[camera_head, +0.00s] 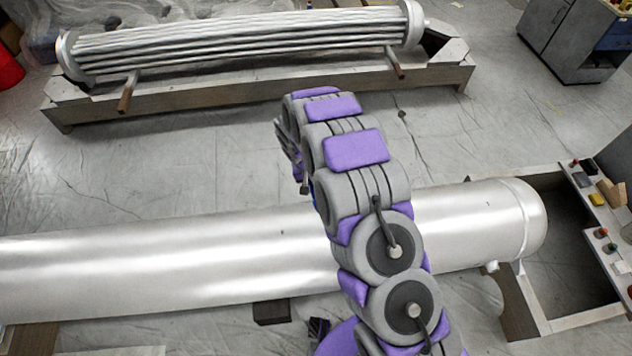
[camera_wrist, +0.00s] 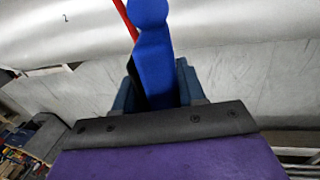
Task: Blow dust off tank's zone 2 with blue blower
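The tank (camera_head: 160,258) is a long, shiny metal cylinder lying across the lower part of the head view. My arm crosses over it. The tank's curved surface (camera_wrist: 230,20) fills the top of the wrist view, with a small mark like a "2" at the upper left. The blue blower (camera_wrist: 152,60) stands between the fingers of my gripper (camera_wrist: 157,88), which is shut on it. The blower's upper end overlaps the tank in the picture; I cannot tell the gap between them. My arm mostly hides the gripper and blower in the head view. I cannot make out any dust.
A tube bundle (camera_head: 250,45) rests on a wooden cradle (camera_head: 190,108) at the back. A wooden frame (camera_head: 520,310) with small items on its ledge is at the right. A grey cabinet (camera_head: 565,40) stands at the back right. Sheeted floor between cradle and tank is clear.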

